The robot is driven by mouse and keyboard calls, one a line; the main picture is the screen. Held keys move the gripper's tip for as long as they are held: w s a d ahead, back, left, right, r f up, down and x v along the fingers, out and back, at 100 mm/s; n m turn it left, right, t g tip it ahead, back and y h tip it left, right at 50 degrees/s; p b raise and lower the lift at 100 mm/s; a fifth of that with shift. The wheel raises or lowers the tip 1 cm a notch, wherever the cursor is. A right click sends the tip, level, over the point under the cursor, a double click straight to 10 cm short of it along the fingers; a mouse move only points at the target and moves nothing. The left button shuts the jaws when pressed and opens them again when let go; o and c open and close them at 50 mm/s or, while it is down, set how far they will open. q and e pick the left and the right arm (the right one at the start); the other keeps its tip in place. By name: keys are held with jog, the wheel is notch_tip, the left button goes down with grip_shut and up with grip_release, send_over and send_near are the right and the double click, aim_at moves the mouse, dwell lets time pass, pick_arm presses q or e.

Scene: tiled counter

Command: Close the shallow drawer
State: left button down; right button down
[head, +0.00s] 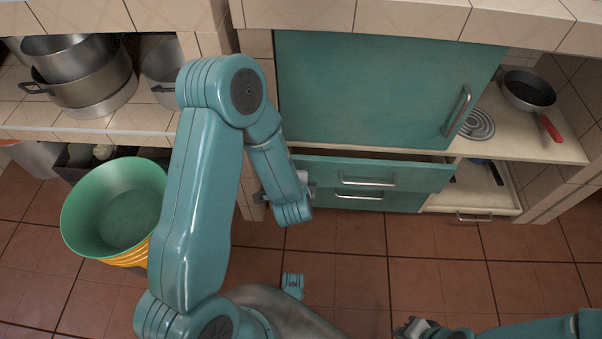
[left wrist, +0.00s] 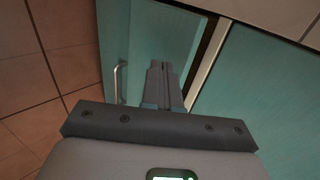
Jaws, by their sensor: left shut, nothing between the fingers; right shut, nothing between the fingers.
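The shallow drawer (head: 408,172) is the upper teal drawer under the cabinet door. It stands partly out, with a dark opening along its top and a metal bar handle (head: 367,181). My right gripper (head: 409,327) is shut and empty at the bottom edge, away from the drawer.
A closed teal cabinet door (head: 375,90) is above, another teal drawer (head: 400,199) below. A green bin (head: 115,205) stands at left, with metal pots (head: 88,90) on the shelf. A pan (head: 527,92) sits on the right shelf. The tiled floor (head: 440,260) in front is clear.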

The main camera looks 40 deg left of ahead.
pick_arm(q)
jog(key=w+a, duration=0.1)
jog(key=w, duration=0.2)
jog(key=w+a+b, duration=0.1)
jog(key=shift+w+a+f, duration=0.15)
jog(key=shift+a+f, duration=0.15)
jog(key=shift+f, duration=0.1)
pick_arm(e)
jog(key=shift+w+d+f, duration=0.15)
jog(key=shift+f, duration=0.55)
